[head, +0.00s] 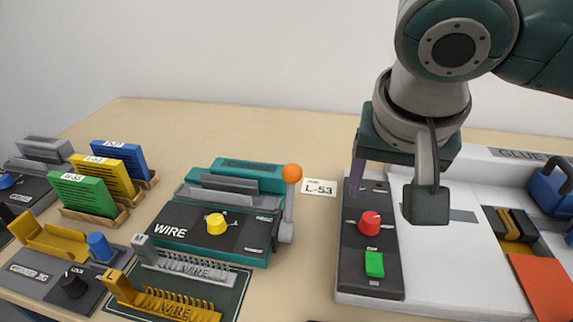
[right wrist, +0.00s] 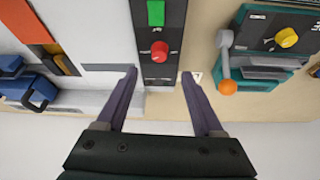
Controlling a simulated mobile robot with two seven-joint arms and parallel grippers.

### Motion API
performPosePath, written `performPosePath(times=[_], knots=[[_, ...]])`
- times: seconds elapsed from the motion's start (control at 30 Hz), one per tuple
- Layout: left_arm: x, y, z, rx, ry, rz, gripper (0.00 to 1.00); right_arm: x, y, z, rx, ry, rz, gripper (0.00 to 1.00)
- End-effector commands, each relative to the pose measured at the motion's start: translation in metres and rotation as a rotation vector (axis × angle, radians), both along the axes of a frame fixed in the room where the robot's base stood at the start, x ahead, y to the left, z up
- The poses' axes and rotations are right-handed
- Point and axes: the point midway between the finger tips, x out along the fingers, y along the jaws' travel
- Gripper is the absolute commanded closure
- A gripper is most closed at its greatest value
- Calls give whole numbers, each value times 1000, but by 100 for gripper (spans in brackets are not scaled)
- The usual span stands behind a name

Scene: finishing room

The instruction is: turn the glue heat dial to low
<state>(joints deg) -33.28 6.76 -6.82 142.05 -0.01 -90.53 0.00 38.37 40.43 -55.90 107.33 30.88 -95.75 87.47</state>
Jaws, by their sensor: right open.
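The glue machine (head: 455,262) is a white unit with a black control panel (head: 372,284) on its left side. On that panel is a red dial (head: 369,223), with a green square button (head: 374,264) nearer the front. My right gripper (right wrist: 160,75) is open and empty, pointing down over the panel's far end. In the right wrist view the red dial (right wrist: 160,51) lies between and just beyond its two fingertips, apart from both. The dial's setting marks are too small to read. My left gripper is not in view.
A teal wire machine (head: 215,225) with a yellow dial and an orange-knobbed lever (head: 291,174) stands left of the glue machine. A small label card (head: 318,187) lies between them. Colored card holders (head: 105,175) stand farther left. A blue-handled block (head: 552,190) sits at the right.

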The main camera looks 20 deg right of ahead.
Motion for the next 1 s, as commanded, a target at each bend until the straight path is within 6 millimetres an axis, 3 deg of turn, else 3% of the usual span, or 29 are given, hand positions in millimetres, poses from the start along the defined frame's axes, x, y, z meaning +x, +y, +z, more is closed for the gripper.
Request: performPosePath(times=[0.43,0.87,1.0], knots=[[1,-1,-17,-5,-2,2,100,23,-17,-72,0,0,3,31],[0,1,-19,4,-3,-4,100,27,-20,-82,0,-1,6,31],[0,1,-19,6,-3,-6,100,27,-20,-82,0,-1,6,47]])
